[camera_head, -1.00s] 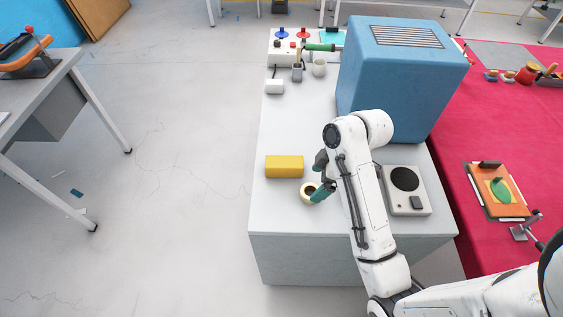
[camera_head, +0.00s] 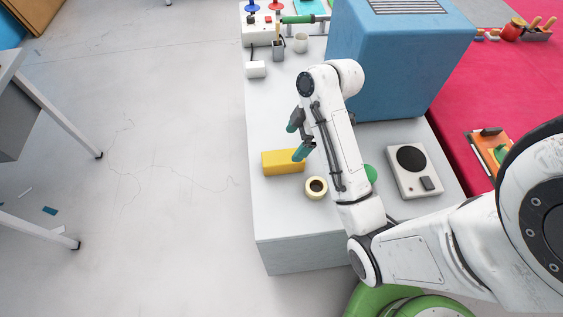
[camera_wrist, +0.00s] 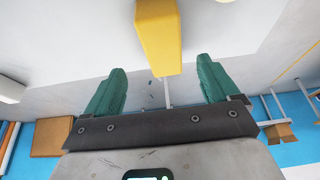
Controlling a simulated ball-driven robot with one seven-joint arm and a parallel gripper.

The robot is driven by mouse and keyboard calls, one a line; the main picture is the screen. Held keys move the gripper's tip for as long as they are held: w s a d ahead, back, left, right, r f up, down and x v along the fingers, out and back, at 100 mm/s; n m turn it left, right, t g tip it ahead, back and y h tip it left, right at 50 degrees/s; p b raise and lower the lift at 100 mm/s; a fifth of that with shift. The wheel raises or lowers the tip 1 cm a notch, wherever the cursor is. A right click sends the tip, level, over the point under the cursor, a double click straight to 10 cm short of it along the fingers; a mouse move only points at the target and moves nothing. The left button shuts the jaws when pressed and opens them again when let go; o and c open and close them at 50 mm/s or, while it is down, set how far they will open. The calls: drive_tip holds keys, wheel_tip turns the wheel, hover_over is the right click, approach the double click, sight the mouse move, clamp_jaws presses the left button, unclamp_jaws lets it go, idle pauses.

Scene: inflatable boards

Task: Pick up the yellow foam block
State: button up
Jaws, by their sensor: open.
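The yellow foam block (camera_head: 280,164) lies on the light grey table near its left edge. My gripper (camera_head: 296,140) is open, with its teal fingers at the block's right end; one finger overlaps the block in the head view. In the wrist view, the open fingers (camera_wrist: 162,72) are spread apart and empty. The yellow block (camera_wrist: 160,36) shows beyond the fingertips, roughly centred between them. I cannot tell whether a finger touches it.
A tape roll (camera_head: 316,188) lies just right of the block. A device with a round black plate (camera_head: 413,170) stands farther right. A large blue box (camera_head: 400,65) stands behind my arm.

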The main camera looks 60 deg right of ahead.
sight(284, 156)
drive_tip(key=b+x, duration=0.4)
drive_tip(key=x, duration=0.1)
drive_tip(key=shift+a, duration=0.1)
drive_tip(key=shift+w+a+f, duration=0.1)
drive_tip(key=shift+a+f, duration=0.1)
drive_tip(key=shift+a, duration=0.05)
drive_tip(key=shift+p+x, duration=0.3)
drive_tip(key=shift+x, duration=1.15)
drive_tip(key=shift+f, duration=0.25)
drive_tip(key=c, duration=1)
drive_tip(key=shift+r, duration=0.1)
